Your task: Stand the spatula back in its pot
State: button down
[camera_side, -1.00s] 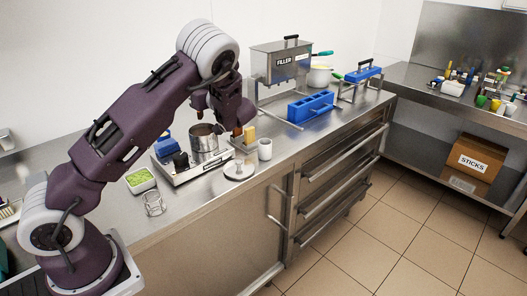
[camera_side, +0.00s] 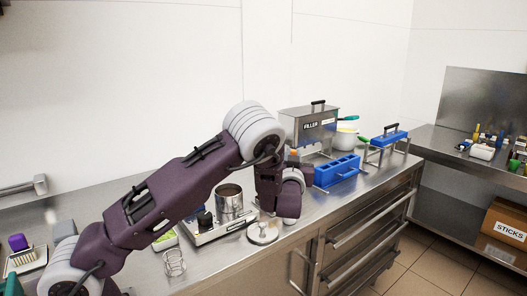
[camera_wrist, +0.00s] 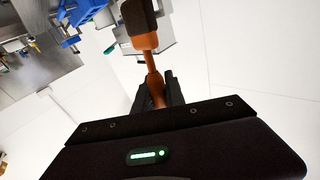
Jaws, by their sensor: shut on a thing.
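My gripper (camera_wrist: 158,92) is shut on an orange tool with a dark brown end (camera_wrist: 139,18), which I take to be the spatula. The tool sticks out past the fingers in the wrist view, clear of any surface there. In the side view my arm hides most of the gripper; a small orange piece (camera_side: 293,155) shows above the wrist. I cannot tell which vessel is the spatula's pot.
The steel filler box (camera_side: 309,125), blue mould (camera_side: 337,171) and blue-topped stand (camera_side: 389,138) are right of my wrist. A round lid-like disc (camera_side: 263,232) and wire holder (camera_side: 175,262) lie near the counter's front. The far bench (camera_side: 455,150) carries several small items.

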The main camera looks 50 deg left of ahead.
jog(key=shift+w+d+f, duration=0.1)
jog(key=shift+d+f, duration=0.05)
jog(key=shift+f, duration=1.15)
jog(key=shift+w+d+f, duration=0.1)
jog(key=shift+d+f, duration=0.05)
jog(key=shift+f, duration=1.1)
jog(key=shift+s, duration=0.1)
jog(key=shift+f, duration=0.45)
jog(key=shift+f, duration=0.1)
jog(key=shift+f, duration=2.3)
